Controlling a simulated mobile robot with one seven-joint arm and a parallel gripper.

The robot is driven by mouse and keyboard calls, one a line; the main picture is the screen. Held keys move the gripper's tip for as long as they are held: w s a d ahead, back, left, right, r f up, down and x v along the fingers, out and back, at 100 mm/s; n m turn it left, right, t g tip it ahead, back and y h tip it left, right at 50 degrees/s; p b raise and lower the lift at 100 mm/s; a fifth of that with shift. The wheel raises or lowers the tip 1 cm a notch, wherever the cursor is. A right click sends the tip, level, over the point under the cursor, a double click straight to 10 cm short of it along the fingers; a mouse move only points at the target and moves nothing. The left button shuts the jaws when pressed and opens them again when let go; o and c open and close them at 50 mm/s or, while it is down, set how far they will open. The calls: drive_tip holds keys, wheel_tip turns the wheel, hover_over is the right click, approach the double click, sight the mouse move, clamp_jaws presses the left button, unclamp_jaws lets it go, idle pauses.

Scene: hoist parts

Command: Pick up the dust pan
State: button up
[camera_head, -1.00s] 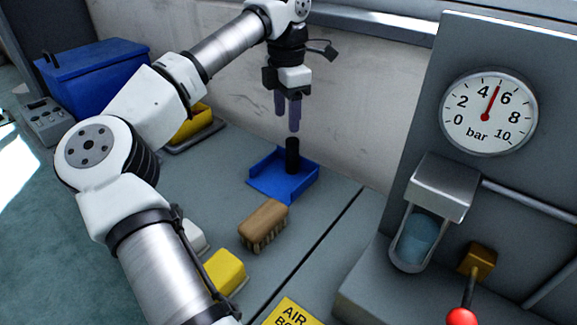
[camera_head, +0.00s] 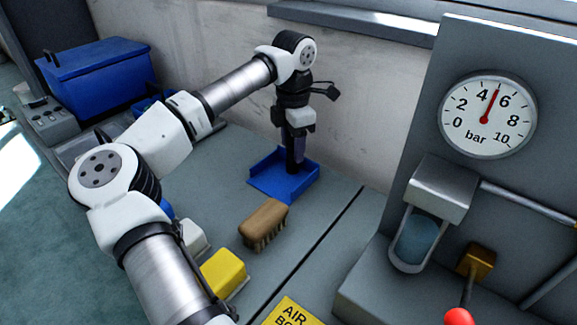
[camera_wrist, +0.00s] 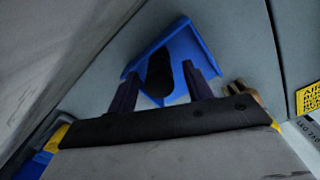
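The blue dust pan (camera_head: 270,185) lies on the grey bench against the back wall, with its dark upright handle largely hidden by my gripper. In the wrist view the dust pan (camera_wrist: 203,45) shows its blue walls and the black handle (camera_wrist: 160,75). My gripper (camera_head: 297,165) points down over the pan at the handle. In the wrist view its two dark purple fingers (camera_wrist: 160,72) are apart, one on each side of the handle, with a visible gap to it. I cannot tell how far down the handle the fingertips reach.
A wooden brush (camera_head: 263,224) lies in front of the pan. A yellow block (camera_head: 223,272) and a white one (camera_head: 192,237) are nearer. A blue bin (camera_head: 98,80) stands at the left back. A panel with a pressure gauge (camera_head: 488,118) rises on the right.

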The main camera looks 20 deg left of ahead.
clamp_jaws()
drive_tip(key=shift+r, duration=0.15)
